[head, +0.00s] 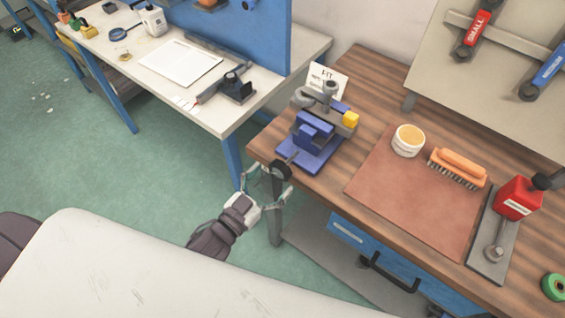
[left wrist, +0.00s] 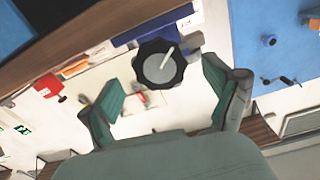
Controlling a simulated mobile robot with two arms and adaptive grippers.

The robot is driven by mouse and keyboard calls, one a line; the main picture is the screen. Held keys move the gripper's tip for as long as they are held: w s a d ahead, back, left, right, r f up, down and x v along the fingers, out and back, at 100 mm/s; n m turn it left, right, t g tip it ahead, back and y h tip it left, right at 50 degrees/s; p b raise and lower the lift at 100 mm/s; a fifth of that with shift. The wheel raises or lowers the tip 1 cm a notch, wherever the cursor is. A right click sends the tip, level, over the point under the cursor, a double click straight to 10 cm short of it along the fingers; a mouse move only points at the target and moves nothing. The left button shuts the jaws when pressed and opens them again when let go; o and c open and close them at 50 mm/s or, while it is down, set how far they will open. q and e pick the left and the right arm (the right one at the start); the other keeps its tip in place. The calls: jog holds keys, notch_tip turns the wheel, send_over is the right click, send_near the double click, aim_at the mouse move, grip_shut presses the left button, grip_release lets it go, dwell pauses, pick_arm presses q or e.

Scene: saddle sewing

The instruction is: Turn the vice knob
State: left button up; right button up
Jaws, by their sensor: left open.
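The blue vice (head: 318,138) is fixed at the left corner of the wooden workbench. Its round black knob (head: 281,171) sticks out at the front, towards my left arm. In the left wrist view the knob (left wrist: 160,64) shows face-on, with a lobed rim and a pale mark on its face. My left gripper (head: 268,183) is open and empty, right in front of the knob. In the left wrist view its two green-padded fingers (left wrist: 165,90) stand on either side, slightly below the knob; I see no clear contact. My right gripper is not in view.
The wooden bench (head: 376,85) also holds a leather piece (head: 410,205), a round tin (head: 408,140), an orange brush (head: 458,167) and a red container (head: 518,198). A white table (head: 130,55) stands behind left. Open floor (head: 130,165) lies left of my gripper.

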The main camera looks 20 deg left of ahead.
aim_at(278, 173)
pick_arm(q)
jog(key=shift+p+x, duration=0.35)
jog(key=shift+x, duration=2)
jog(key=c, duration=1.2)
jog(key=shift+o, duration=0.2)
jog(key=shift+m, duration=0.7)
jog(key=o, duration=1.2)
jog(key=shift+c, duration=0.2)
jog(key=v, duration=1.2)
